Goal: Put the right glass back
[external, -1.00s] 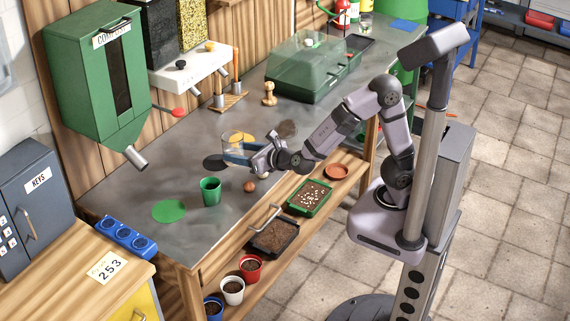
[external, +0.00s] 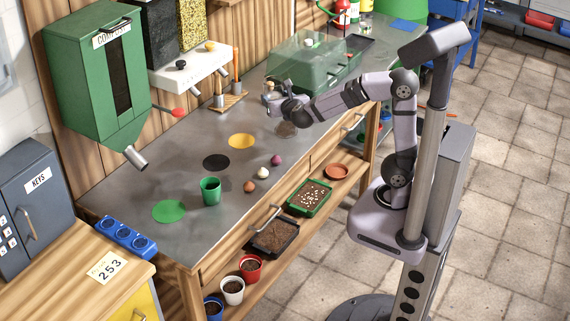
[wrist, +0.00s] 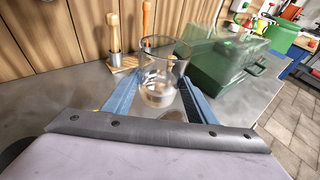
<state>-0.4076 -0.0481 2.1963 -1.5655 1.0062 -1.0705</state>
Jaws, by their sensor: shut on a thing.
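A clear glass (wrist: 160,85) stands upright between the blue fingers of my gripper (wrist: 160,92) in the wrist view. The gripper is shut on it. In the external view my gripper (external: 272,97) is above the bench near the brown patch (external: 286,130); the glass is hard to make out there. Another small glass (external: 365,24) stands at the far end of the bench.
A green cup (external: 210,190) stands near the front edge beside a brown bulb (external: 250,186), a white bulb (external: 263,173) and a purple bulb (external: 276,160). A green lidded box (external: 312,65) stands behind my gripper. A wooden tool holder (external: 230,100) is by the wall. The left of the bench is mostly clear.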

